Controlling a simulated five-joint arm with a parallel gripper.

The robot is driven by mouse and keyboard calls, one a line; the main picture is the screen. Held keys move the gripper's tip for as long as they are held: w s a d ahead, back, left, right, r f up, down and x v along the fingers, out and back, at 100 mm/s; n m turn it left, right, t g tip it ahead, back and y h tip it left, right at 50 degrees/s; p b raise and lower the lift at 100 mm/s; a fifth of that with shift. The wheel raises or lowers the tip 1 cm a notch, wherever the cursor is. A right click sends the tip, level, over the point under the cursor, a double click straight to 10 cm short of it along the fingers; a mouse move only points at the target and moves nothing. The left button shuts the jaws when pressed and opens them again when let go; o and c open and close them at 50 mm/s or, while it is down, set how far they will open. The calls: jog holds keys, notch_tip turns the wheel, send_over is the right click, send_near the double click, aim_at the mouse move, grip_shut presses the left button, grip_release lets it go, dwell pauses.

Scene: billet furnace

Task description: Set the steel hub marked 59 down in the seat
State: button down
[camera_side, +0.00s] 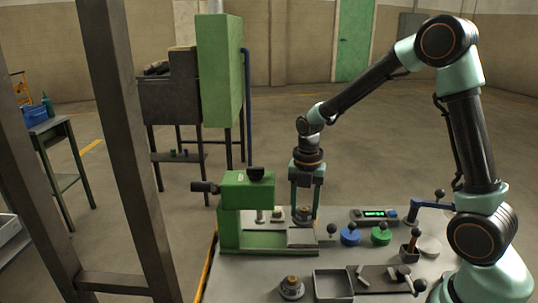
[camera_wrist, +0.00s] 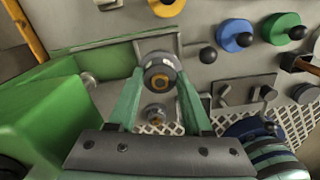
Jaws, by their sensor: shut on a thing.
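My gripper (camera_side: 305,206) points straight down beside the green press-like fixture (camera_side: 249,189) on the bench. In the wrist view its two green fingers (camera_wrist: 160,78) are shut on a round steel hub (camera_wrist: 158,63) with a brass-coloured centre. The held hub also shows in the side view (camera_side: 305,214), low over the right end of the fixture's base. Whether it touches the base, I cannot tell. No mark 59 is legible. A small round part with a brass-coloured centre (camera_wrist: 157,112) shows between the fingers. The seat cannot be made out for certain.
Another hub (camera_side: 292,287) stands at the bench's front. Nearby are an empty grey tray (camera_side: 333,286), a blue knob (camera_side: 350,236), a green knob (camera_side: 381,235) and a display box (camera_side: 374,215). A dark upright frame (camera_side: 125,130) stands in the left foreground.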

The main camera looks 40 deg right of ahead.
jog(key=shift+f, duration=2.55)
jog(key=shift+f, duration=0.1)
jog(key=shift+c, duration=1.6)
grip_release()
